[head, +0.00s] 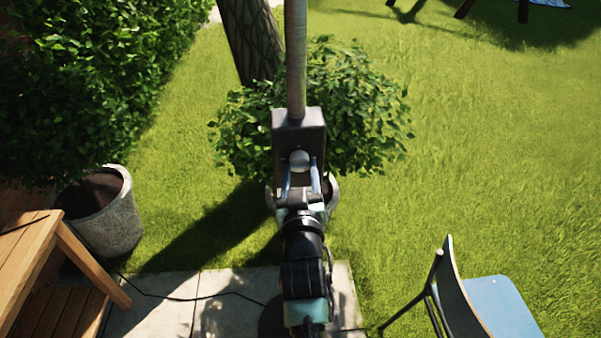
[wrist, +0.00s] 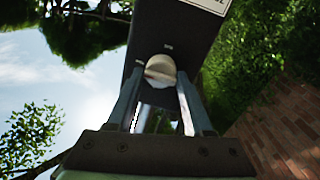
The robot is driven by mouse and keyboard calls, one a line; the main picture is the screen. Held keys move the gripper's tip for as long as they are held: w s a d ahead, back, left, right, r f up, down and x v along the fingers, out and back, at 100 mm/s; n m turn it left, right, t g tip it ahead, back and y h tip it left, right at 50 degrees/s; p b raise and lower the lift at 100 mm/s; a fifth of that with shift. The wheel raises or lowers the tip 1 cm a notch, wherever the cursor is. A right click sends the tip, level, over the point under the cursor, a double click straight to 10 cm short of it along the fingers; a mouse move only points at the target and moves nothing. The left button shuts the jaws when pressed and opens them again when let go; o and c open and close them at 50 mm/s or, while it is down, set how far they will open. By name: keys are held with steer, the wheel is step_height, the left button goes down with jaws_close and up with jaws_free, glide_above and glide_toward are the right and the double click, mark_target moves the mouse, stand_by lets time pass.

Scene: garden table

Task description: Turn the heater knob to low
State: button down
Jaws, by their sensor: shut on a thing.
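The heater knob (head: 299,159) is a round, pale knob on the front of a dark box (head: 299,125) on the heater's upright post (head: 296,60). In the wrist view the knob (wrist: 160,68) sits on the box's dark face (wrist: 172,25), with small marks around it too small to read. My gripper (head: 300,168) is level with the knob, and its two fingers are on either side of it. In the wrist view my gripper (wrist: 157,85) is shut on the knob, one finger at its left and one at its right.
A blue chair (head: 497,305) stands at the lower right and a wooden bench or table (head: 30,255) at the lower left. A grey planter (head: 105,215) is beside the hedge. A leafy bush (head: 355,110) is behind the post. Open lawn (head: 480,150) lies to the right.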

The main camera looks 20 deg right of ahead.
steer(key=shift+a, duration=0.1)
stand_by(0.3)
steer(key=shift+c, duration=1.7)
jaws_free()
steer(key=b+v, duration=0.3)
steer(key=v, duration=1)
